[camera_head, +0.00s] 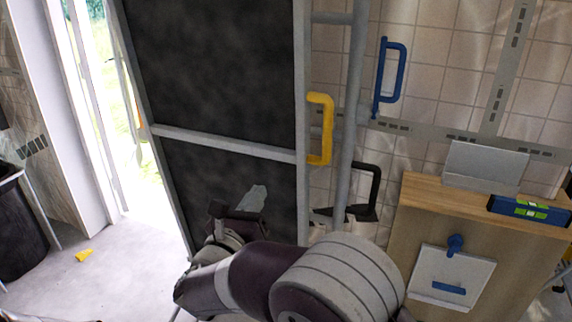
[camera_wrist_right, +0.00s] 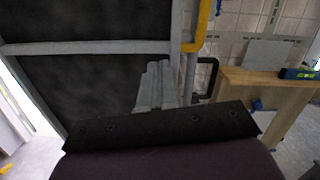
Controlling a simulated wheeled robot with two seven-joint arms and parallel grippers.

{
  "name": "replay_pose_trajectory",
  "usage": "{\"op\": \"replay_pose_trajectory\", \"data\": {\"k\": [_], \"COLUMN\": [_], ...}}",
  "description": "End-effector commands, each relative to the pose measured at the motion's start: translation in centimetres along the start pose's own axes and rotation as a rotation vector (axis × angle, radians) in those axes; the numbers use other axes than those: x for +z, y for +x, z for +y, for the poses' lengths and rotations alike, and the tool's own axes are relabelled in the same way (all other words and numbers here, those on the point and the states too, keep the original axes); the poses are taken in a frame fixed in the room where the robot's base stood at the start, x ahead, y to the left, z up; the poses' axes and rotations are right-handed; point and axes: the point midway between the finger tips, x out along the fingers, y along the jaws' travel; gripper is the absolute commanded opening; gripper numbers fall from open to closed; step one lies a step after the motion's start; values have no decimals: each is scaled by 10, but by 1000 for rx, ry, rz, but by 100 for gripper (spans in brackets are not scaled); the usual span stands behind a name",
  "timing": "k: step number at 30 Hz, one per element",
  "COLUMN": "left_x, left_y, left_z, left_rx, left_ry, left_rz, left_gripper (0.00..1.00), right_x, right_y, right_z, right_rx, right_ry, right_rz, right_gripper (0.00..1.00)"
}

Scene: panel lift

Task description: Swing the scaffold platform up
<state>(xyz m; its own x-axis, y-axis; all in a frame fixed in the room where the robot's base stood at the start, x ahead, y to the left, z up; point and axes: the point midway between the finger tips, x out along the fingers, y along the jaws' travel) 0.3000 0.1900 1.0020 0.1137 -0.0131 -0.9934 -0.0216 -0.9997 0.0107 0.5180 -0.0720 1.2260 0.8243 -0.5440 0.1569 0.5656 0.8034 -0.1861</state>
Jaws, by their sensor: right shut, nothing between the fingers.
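The scaffold platform (camera_head: 225,70) is a dark panel in a grey metal frame with a grey crossbar. It stands close to upright in the head view, left of the grey scaffold posts. It also fills the left of the right wrist view (camera_wrist_right: 80,85). My right gripper (camera_head: 252,197) is shut and empty in front of the panel's lower part, below the crossbar. Its fingers show in the right wrist view (camera_wrist_right: 156,84); I cannot tell whether they touch the panel. My forearm hides the panel's bottom. My left gripper is not in view.
A yellow handle (camera_head: 327,130) is at the frame's right edge. A blue handle (camera_head: 402,72) and a black handle (camera_head: 375,185) are further right. A wooden cabinet (camera_head: 415,220) bears a level (camera_head: 530,209). Open floor (camera_head: 120,270) lies left, with a small yellow piece (camera_head: 84,255).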

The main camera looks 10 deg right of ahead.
Motion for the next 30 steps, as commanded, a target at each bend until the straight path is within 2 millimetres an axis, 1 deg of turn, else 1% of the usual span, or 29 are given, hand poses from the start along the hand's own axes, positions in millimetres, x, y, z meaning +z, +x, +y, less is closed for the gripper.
{"op": "replay_pose_trajectory", "data": {"k": [1,3,5,7,11,15,21,25,30], "left_x": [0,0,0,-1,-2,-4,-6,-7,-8], "left_y": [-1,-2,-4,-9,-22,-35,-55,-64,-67], "left_z": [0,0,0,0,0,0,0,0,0], "left_rx": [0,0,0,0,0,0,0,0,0], "left_ry": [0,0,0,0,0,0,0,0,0], "left_rz": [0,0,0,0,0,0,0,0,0], "left_gripper": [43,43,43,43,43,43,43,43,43], "right_x": [-8,-9,-8,-7,-6,-7,-9,-11,-14], "right_y": [0,1,5,14,39,71,111,129,140], "right_z": [-7,-8,-8,-8,-10,-11,-13,-12,-12], "right_rx": [-35,-41,-42,-43,-43,-44,-43,-41,-40], "right_ry": [81,153,175,177,175,174,173,173,175], "right_rz": [43,48,46,46,46,45,45,45,44], "right_gripper": [0,0,0,0,0,0,0,0,0]}}
